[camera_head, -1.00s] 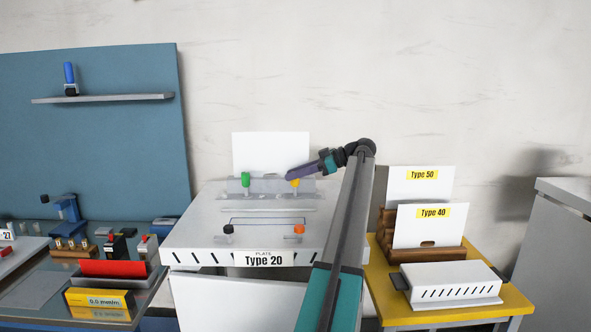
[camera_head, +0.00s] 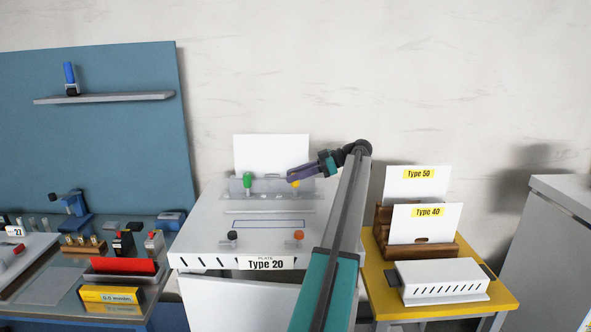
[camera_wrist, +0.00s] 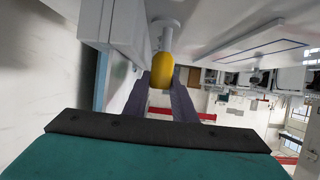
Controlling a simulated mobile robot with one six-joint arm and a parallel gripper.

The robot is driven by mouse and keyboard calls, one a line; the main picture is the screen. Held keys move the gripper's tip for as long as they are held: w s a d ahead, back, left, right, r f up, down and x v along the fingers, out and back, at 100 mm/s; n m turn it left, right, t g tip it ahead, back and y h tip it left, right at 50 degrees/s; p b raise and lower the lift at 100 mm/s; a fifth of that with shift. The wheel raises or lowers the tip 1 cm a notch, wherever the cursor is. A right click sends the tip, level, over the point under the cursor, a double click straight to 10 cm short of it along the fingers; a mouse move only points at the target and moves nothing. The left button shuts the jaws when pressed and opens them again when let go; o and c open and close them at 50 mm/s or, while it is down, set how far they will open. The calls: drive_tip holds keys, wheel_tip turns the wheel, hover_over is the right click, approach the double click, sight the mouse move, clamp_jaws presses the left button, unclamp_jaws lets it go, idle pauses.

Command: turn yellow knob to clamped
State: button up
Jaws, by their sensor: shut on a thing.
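The yellow knob (camera_wrist: 162,70) sits on a light grey stem in the wrist view, between the tips of my gripper (camera_wrist: 163,88). My gripper is shut on it. In the head view my gripper (camera_head: 291,176) reaches in from the right at the back of the white Type 20 machine (camera_head: 215,225). Only a small part of the yellow knob (camera_head: 296,184) shows there, below the fingers. The knob's exact angle is hard to tell.
A green knob (camera_head: 248,180) stands left of the yellow one on the same clear bar. A black knob (camera_head: 232,236) and an orange knob (camera_head: 298,235) are at the front. A white plate (camera_head: 270,152) stands behind. Type 40 and Type 50 cards (camera_head: 428,222) are right.

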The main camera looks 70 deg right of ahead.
drive_tip(key=shift+s+a+f+p, duration=0.1)
drive_tip(key=shift+a+f+p, duration=0.25)
drive_tip(key=shift+p, duration=0.35)
drive_tip(key=o, duration=0.8)
drive_tip(key=shift+c, duration=0.2)
drive_tip(key=shift+r, duration=0.15)
drive_tip(key=shift+d+r, duration=0.1)
drive_tip(key=shift+r, duration=0.05)
drive_tip(key=shift+w+r, duration=0.1)
drive_tip(key=shift+w, duration=0.15)
